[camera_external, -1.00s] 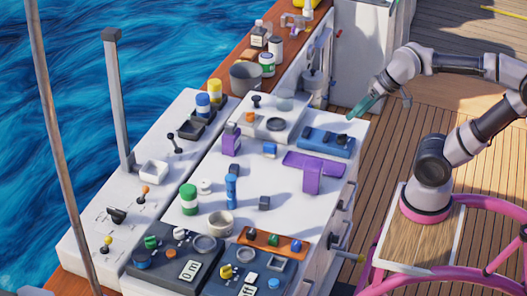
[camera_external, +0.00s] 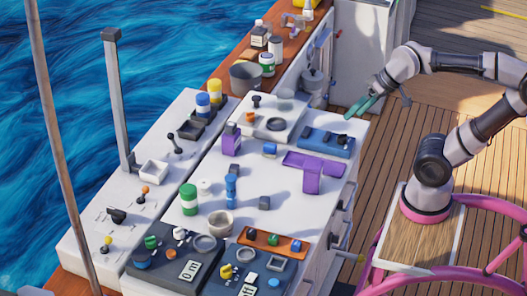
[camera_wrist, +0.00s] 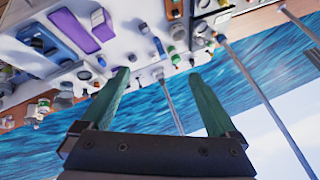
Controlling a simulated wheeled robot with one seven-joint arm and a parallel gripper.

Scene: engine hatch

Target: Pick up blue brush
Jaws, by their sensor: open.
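A slim blue upright object, which looks like the blue brush (camera_external: 231,188), stands on the white console top, between a green-and-white jar and a small dark block. In the wrist view a small blue upright shape (camera_wrist: 158,46), probably the same brush, shows beyond and between the fingertips. My gripper (camera_external: 362,106) is open and empty, with green fingers, above the far right edge of the console. It is well apart from the brush. In the wrist view the two fingers (camera_wrist: 158,76) are spread wide with nothing between them.
A purple T-shaped piece (camera_external: 311,170) and a blue tray (camera_external: 325,141) lie on the console's right side. The green-and-white jar (camera_external: 188,200) and a beige cup (camera_external: 220,224) stand near the brush. Dark control panels (camera_external: 172,262) fill the front. A tall grey post rises at left.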

